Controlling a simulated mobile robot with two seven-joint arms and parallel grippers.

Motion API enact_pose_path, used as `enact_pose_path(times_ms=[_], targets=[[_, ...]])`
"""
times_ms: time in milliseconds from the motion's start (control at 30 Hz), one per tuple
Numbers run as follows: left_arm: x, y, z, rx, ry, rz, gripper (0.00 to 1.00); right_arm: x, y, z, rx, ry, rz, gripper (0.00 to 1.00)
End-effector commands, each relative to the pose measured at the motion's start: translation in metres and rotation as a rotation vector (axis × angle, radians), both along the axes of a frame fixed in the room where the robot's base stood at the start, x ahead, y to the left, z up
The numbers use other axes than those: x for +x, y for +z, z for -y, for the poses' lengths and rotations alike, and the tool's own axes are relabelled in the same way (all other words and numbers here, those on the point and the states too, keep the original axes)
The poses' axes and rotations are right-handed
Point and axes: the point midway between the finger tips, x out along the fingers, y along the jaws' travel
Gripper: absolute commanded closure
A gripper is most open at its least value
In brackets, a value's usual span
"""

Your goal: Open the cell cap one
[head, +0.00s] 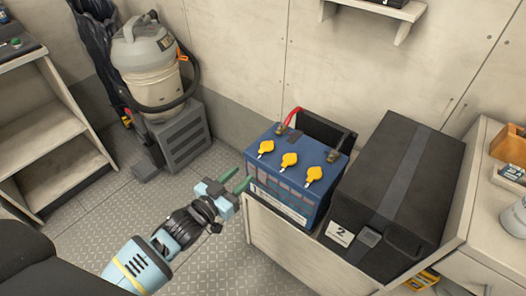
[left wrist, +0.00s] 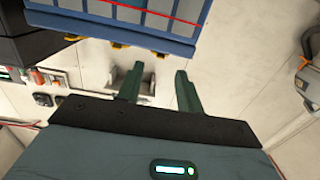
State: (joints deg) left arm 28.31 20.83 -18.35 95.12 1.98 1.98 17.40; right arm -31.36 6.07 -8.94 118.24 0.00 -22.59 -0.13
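A blue battery (head: 292,192) stands on a bench, with three yellow cell caps on top: a left cap (head: 265,148), a middle cap (head: 289,160) and a right cap (head: 313,174). All three look seated; I see no number marking cap one. My left gripper (head: 238,178) is just left of the battery's near-left side, apart from the caps. In the left wrist view its green fingers (left wrist: 162,76) are spread and empty. The battery (left wrist: 120,20) appears inverted at the top there, yellow cap edges (left wrist: 118,45) showing. My right gripper is not in view.
A black box labelled 2 (head: 395,180) stands close to the battery's right. A vacuum (head: 145,65) stands on a grey crate (head: 185,140). The floor (head: 190,250) between is clear.

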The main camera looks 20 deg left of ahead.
Motion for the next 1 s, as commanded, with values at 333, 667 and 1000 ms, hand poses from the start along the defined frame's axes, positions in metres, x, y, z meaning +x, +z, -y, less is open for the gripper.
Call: enact_pose_path(times_ms=[333, 667, 1000], targets=[[0.014, 0.009, -0.001, -0.005, -0.007, 0.033, 0.64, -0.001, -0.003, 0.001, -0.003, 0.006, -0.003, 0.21], [0.05, 0.009, 0.012, -0.006, -0.007, 0.034, 0.64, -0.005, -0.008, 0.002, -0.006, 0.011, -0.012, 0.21], [0.083, 0.009, 0.025, -0.004, -0.007, 0.032, 0.64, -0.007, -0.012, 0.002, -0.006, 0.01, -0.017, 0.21]])
